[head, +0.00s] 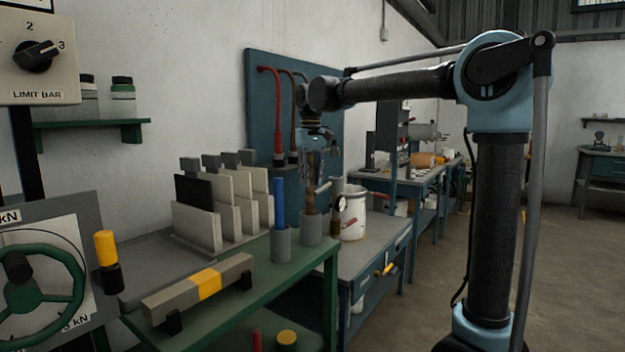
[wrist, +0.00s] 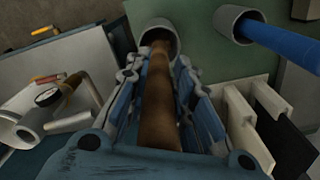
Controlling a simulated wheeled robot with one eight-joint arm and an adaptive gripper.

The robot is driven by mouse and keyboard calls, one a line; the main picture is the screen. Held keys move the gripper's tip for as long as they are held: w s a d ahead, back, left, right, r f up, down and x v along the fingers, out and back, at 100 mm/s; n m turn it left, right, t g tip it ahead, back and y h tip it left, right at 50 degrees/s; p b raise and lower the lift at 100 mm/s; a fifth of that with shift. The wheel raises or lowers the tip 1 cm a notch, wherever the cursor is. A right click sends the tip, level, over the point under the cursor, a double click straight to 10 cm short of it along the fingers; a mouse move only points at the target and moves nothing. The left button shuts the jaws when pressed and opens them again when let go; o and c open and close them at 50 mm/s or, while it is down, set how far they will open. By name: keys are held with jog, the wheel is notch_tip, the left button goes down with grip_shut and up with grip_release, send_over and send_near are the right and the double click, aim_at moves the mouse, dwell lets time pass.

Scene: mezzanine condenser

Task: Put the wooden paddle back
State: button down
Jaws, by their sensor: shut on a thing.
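The wooden paddle (wrist: 158,100) is a brown shaft running up the middle of the wrist view. My gripper (wrist: 156,72) is shut on it, with a blue-grey finger on each side. The far end of the paddle reaches into the mouth of a grey cylindrical holder (wrist: 157,32); how deep it sits is hidden. In the head view my gripper (head: 315,168) points down above that holder (head: 311,229), and the brown paddle (head: 310,198) stands nearly upright between them. My gripper's fingers are partly blurred against the background there.
A second grey holder (head: 281,243) with a blue rod (head: 278,204) stands close on the left. Behind is a rack of pale upright plates (head: 224,208). A white pot (head: 351,215) stands on the bench to the right. A grey bar with a yellow band (head: 199,287) lies in front on the green table (head: 290,286).

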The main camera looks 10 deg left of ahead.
aim_at(310, 153)
jog(key=shift+f, duration=0.1)
jog(key=c, duration=1.4)
grip_release()
jog(key=shift+o, duration=0.2)
notch_tip(310, 153, up, 12)
jog(key=shift+r, duration=0.15)
